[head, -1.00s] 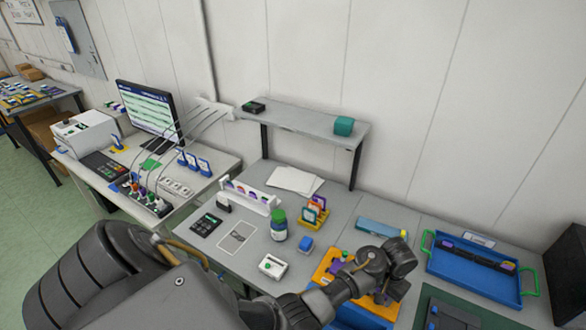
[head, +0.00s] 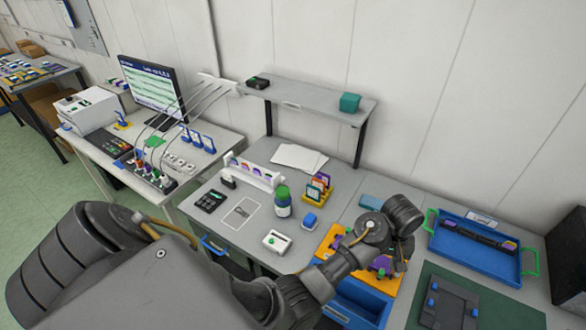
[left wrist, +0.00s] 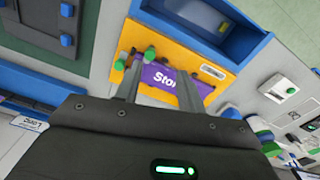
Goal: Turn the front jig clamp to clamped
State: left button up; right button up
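An orange jig plate (head: 331,243) lies on the bench, partly hidden by my left arm. In the left wrist view the orange plate (left wrist: 222,76) carries a purple piece (left wrist: 160,78) with white lettering, partly covered by my fingers. Green knobs (left wrist: 150,53) stand at its edge. A dark plate (head: 447,302) with blue knobs lies on a green mat; it also shows in the left wrist view (left wrist: 38,28). I cannot tell which part is the front clamp. My left gripper (left wrist: 158,80) is open over the purple piece; contact is unclear. My right gripper is not in view.
A blue tray (head: 465,260) with green handles is at the right. An open blue bin (head: 372,296) sits in front of the orange plate. A green-capped bottle (head: 283,203), a blue block (head: 310,221) and a white switch box (head: 277,242) stand to the left.

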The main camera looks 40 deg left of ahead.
pick_arm(q)
jog(key=s+a+f+m+b, duration=0.1)
jog(key=s+a+f, duration=0.2)
jog(key=s+f, duration=0.4)
jog(key=s+a+f+m+t+b, duration=0.1)
jog(key=s+a+f+m, duration=0.1)
jog(key=s+a+f, duration=0.2)
jog(key=s+a+f+m+t+b, duration=0.1)
jog(key=s+a+f, duration=0.3)
jog(key=s+f, duration=0.6)
jog(key=shift+s+a+f+m+b, duration=0.3)
jog(key=shift+s+m, duration=0.4)
jog(key=shift+s, duration=0.4)
